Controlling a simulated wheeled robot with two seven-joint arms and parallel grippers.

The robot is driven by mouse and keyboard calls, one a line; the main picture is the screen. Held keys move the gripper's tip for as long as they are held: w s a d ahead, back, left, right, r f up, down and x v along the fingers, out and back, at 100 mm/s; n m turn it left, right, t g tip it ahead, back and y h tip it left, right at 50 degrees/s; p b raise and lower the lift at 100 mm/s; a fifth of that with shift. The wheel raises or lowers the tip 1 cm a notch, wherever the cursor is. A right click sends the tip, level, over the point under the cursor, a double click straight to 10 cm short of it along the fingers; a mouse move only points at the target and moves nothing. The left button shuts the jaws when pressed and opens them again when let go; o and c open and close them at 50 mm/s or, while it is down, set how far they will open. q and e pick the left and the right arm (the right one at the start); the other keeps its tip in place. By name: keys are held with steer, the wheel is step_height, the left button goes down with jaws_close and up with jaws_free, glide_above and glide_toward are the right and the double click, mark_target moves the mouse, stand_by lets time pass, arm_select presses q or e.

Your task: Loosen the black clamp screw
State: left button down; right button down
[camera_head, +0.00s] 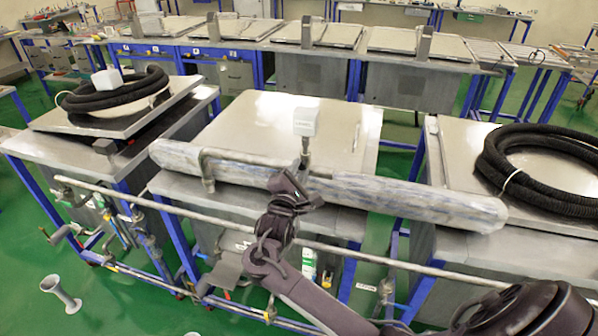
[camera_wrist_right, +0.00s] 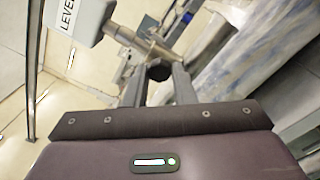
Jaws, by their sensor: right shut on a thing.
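The black clamp screw (camera_wrist_right: 158,70) shows in the right wrist view as a dark knob between my fingertips. My right gripper (camera_wrist_right: 158,84) is shut on it, one finger on each side. In the head view my right gripper (camera_head: 303,175) reaches up to the clamp post (camera_head: 306,150) on the middle station, and the screw is too small or hidden to make out there. A white box (camera_head: 305,122) tops the post; in the right wrist view the white box (camera_wrist_right: 78,18) bears the letters "LEVE". My left gripper is not in view.
A long, pale, mottled roll (camera_head: 400,194) lies across the front of the middle lid (camera_head: 262,125), close to my right gripper. A metal rail (camera_head: 330,248) runs below. Coiled black hoses lie on the left lid (camera_head: 115,92) and right table (camera_head: 540,165). Green floor shows at lower left.

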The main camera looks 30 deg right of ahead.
steer(key=shift+f+n, duration=0.15)
steer(key=shift+n, duration=0.25)
steer(key=c, duration=1.2)
jaws_free()
steer(key=shift+a, duration=0.1)
steer(key=b+v, duration=0.2)
steer(key=v, duration=0.5)
steer(key=shift+s+a, duration=0.25)
steer(key=shift+a, duration=0.05)
